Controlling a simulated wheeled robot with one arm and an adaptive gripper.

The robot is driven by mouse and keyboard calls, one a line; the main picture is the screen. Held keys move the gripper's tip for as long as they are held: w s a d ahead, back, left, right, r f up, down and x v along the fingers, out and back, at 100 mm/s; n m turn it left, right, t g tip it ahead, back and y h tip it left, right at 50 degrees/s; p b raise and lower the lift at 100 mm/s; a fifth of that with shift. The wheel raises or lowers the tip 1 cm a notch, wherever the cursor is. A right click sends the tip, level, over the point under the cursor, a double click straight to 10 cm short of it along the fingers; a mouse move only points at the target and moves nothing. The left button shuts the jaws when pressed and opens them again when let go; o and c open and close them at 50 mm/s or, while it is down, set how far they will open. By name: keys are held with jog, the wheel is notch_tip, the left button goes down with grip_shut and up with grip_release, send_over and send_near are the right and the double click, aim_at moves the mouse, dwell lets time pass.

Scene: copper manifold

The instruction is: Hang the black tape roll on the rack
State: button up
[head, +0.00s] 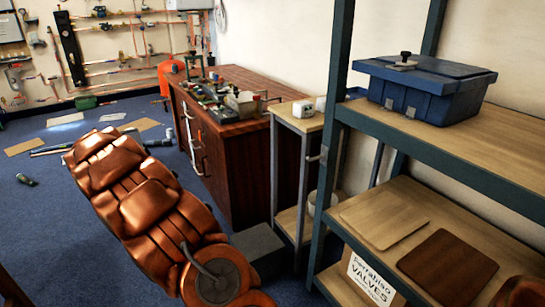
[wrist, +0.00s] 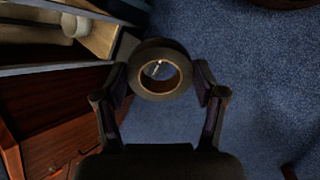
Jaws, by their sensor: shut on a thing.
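The black tape roll (wrist: 160,96) shows in the wrist view, with a brown inner core and an open hole facing the camera. My gripper (wrist: 161,76) is shut on it, one finger against each side of the ring. Carpet shows behind and to the right of the roll. The roll and my gripper do not show in the head view, where my copper-coloured arm fills the lower left.
A brown cabinet (head: 238,165) with tools on top stands along the wall, and its side shows in the wrist view (wrist: 60,115). A blue bin (head: 425,88) sits on the upper shelf. A grey box (head: 258,246) stands on the floor. Flat pieces lie on the carpet (head: 50,185).

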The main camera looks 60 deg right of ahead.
jog(key=s+d+r+g+h+p, duration=0.35)
jog(key=s+d, duration=0.35)
jog(key=d, duration=0.3)
jog(key=g+h+p, duration=0.4)
jog(key=p, duration=0.1)
send_near(309, 160)
jog(key=shift+n+t, duration=0.25)
jog(key=shift+n, duration=0.15)
jog(key=shift+w+d+x, duration=0.1)
jog(key=shift+x, duration=2.25)
jog(key=shift+w+d+x, duration=0.1)
jog(key=shift+x, duration=2.2)
jog(key=shift+s+d+f+b, duration=0.3)
jog(key=shift+d+f+b, duration=0.3)
jog(key=shift+b, duration=0.25)
jog(key=shift+f, duration=0.1)
jog(key=o, duration=1.2)
jog(key=shift+a, duration=0.1)
jog(key=v, duration=1.1)
jog(key=shift+w+a, duration=0.25)
jog(key=shift+a, duration=0.1)
